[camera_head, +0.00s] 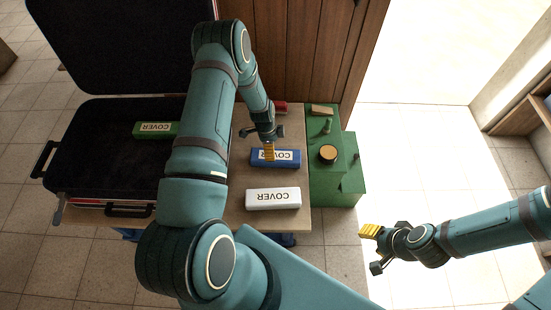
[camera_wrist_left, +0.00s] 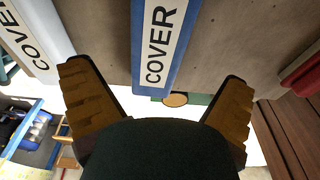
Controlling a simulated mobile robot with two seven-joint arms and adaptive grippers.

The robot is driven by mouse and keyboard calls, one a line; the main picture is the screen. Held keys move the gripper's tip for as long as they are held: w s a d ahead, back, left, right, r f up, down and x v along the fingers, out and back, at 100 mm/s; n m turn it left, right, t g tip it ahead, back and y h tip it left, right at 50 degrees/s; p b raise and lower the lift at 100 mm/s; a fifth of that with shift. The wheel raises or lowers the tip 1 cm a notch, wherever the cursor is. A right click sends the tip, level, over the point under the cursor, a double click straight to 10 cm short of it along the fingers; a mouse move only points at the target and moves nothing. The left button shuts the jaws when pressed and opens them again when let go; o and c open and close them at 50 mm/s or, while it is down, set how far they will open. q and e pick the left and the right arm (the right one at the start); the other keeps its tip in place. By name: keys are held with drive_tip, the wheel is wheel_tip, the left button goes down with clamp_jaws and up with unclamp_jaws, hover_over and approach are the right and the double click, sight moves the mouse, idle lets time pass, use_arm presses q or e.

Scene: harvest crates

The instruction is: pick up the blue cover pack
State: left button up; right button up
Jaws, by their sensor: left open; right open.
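The blue cover pack (camera_head: 288,158) lies on the table with a white label reading COVER. It also shows in the left wrist view (camera_wrist_left: 176,62), between and beyond the open fingers. My left gripper (camera_head: 268,150) is open above the pack, its fingers hiding part of the label. No contact is visible, and I cannot tell the exact height of the gap. My right gripper (camera_head: 373,248) is open and empty, out over the floor to the right of the table.
A white cover pack (camera_head: 273,199) lies in front of the blue one. A green cover pack (camera_head: 153,130) is in the open black case (camera_head: 92,150) at left. A red item (camera_head: 281,107) lies behind. A green stand (camera_head: 335,188) adjoins the table's right side.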

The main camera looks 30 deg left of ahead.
sight(276, 155)
use_arm(q)
drive_tip(key=f, duration=0.2)
drive_tip(key=d+f, duration=0.1)
drive_tip(key=f, duration=0.2)
drive_tip(key=f+b, duration=0.1)
drive_tip(key=f, duration=0.2)
drive_tip(key=shift+w+d+f, duration=0.1)
drive_tip(key=shift+w+d, duration=0.2)
drive_tip(key=shift+c, duration=0.3)
drive_tip(key=c, duration=1.1)
